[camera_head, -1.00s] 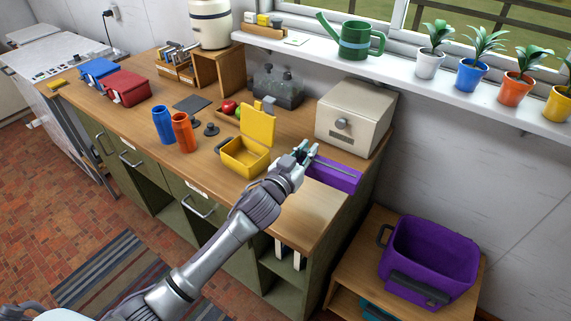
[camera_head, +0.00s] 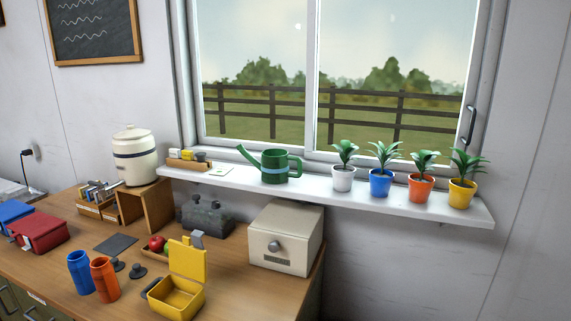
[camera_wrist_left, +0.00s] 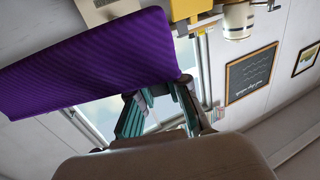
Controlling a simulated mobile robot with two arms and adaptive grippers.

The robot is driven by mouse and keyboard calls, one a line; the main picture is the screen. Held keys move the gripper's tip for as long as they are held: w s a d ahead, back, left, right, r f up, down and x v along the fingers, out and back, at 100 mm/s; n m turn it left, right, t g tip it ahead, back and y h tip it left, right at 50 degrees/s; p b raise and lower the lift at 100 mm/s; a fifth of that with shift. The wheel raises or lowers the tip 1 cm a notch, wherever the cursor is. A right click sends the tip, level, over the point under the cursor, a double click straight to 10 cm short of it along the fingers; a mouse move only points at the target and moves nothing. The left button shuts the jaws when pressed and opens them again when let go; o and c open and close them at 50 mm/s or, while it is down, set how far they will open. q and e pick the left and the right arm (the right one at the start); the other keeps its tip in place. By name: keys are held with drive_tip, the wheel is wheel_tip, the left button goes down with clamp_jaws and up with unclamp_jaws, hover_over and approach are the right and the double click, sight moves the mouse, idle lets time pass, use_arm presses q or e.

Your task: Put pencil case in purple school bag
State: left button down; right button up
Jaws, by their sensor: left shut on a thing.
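The purple pencil case (camera_wrist_left: 95,62) fills the upper left of the left wrist view, a long ribbed purple block. My left gripper (camera_wrist_left: 158,95) shows there with its teal-padded fingers at the case's lower right edge. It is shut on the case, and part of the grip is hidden. My left gripper and the case are outside the head view. The purple school bag is in neither current view. My right gripper is not in view.
The wooden counter (camera_head: 225,293) holds a cream box (camera_head: 286,238), an open yellow lunch box (camera_head: 178,296), blue (camera_head: 80,271) and orange (camera_head: 104,279) cups, and a red case (camera_head: 38,232). A windowsill (camera_head: 320,187) bears a green watering can (camera_head: 274,165) and potted plants.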

use_arm(q)
drive_tip(key=shift+s+a+r, duration=0.15)
drive_tip(key=shift+s+a, duration=0.25)
drive_tip(key=shift+s, duration=0.2)
drive_tip(key=w+d+m+h, duration=0.1)
drive_tip(key=w+d, duration=0.4)
drive_tip(key=w, duration=0.5)
drive_tip(key=w+d+m+h, duration=0.2)
drive_tip(key=w+d, duration=0.3)
drive_tip(key=w, duration=0.4)
drive_tip(key=shift+w+f+g+h+p, duration=0.35)
drive_tip(key=shift+f+h, duration=0.1)
drive_tip(key=shift+h, duration=0.35)
drive_tip(key=s+a+f+p, duration=0.1)
drive_tip(key=a+f, duration=0.2)
drive_tip(key=s+a+f, duration=0.1)
drive_tip(key=a+f, duration=0.2)
drive_tip(key=a, duration=0.1)
drive_tip(key=s+a+f+p, duration=0.1)
drive_tip(key=s+a+f, duration=0.1)
drive_tip(key=a+f, duration=0.1)
drive_tip(key=shift+a+p, duration=0.3)
drive_tip(key=shift+a, duration=0.1)
drive_tip(key=shift+f+p, duration=0.3)
drive_tip(key=shift+f, duration=0.5)
